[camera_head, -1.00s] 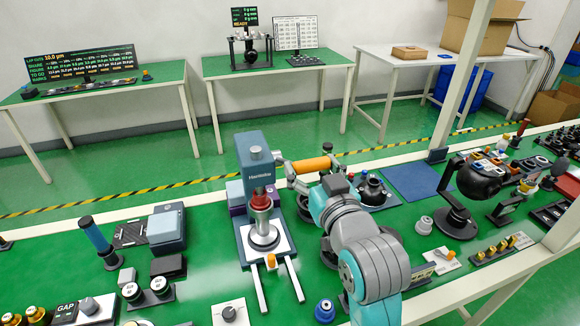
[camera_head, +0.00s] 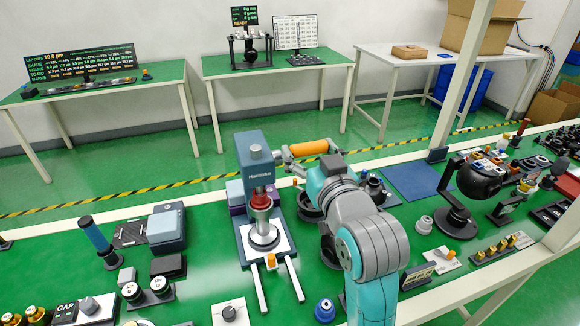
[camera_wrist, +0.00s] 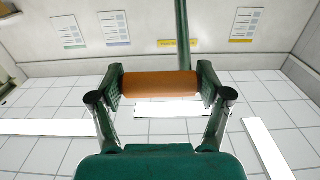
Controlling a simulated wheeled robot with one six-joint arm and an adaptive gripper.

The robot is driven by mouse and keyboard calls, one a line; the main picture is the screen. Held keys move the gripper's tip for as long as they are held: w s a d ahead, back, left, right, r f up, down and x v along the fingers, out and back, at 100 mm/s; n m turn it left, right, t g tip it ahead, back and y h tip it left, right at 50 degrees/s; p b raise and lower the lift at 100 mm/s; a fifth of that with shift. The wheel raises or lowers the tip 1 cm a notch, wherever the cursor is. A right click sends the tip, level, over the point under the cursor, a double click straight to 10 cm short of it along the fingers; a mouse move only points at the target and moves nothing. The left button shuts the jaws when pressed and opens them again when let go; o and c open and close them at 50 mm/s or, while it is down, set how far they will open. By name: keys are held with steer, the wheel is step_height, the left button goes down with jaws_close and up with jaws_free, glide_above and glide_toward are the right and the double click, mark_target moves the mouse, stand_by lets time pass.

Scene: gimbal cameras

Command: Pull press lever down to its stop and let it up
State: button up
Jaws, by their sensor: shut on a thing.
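The press (camera_head: 252,158) is a dark blue column with a grey front on the green bench. Its lever ends in an orange handle (camera_head: 311,147), out to the right of the column and near the height of its top. My gripper (camera_wrist: 160,85) is shut on this handle, which lies lengthwise between the two fingers in the wrist view. In the head view my arm partly hides the gripper. The red ram part (camera_head: 260,197) is above a silver cylindrical piece on the press's pale base plate (camera_head: 284,243).
A black-based stand (camera_head: 455,218) with a round dark head is right of my arm. A blue-handled tool (camera_head: 95,235) and grey box (camera_head: 166,230) are left of the press. Small parts crowd the bench front. A blue mat (camera_head: 411,180) lies clear.

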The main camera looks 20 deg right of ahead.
steer(key=shift+s+r, duration=0.1)
steer(key=shift+r, duration=0.15)
steer(key=shift+w+r, duration=0.9)
steer(key=shift+r, duration=0.2)
steer(key=shift+w+r, duration=0.95)
steer(key=shift+w, duration=0.1)
steer(key=shift+w+r, duration=0.4)
steer(key=shift+w, duration=0.2)
steer(key=shift+w+r, duration=0.35)
steer(key=shift+w, duration=0.3)
